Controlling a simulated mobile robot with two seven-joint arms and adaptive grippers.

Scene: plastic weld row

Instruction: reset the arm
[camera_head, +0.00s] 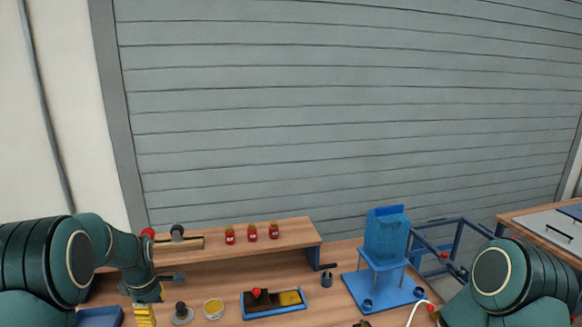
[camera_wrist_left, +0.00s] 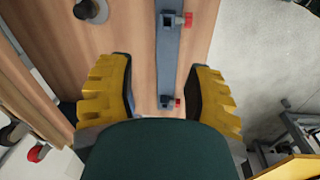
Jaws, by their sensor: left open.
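My left arm comes in from the left in the head view and hangs down over the left part of the wooden bench (camera_head: 210,262). My left gripper (camera_head: 146,314) has yellow fingers, cut off by the bottom edge. In the left wrist view my left gripper (camera_wrist_left: 160,80) is open, its two ribbed yellow fingers wide apart with nothing between them but the view of a grey-blue bar (camera_wrist_left: 180,60) on wood beyond. My right arm shows at the lower right of the head view; its gripper is out of view.
Three red jars (camera_head: 252,233) stand on the raised shelf (camera_head: 295,229). On the bench are a blue tray (camera_head: 275,314), a yellow-topped round dish (camera_head: 213,308) and a blue fixture (camera_head: 386,236) on a blue base. A grey slatted wall (camera_head: 350,110) stands behind.

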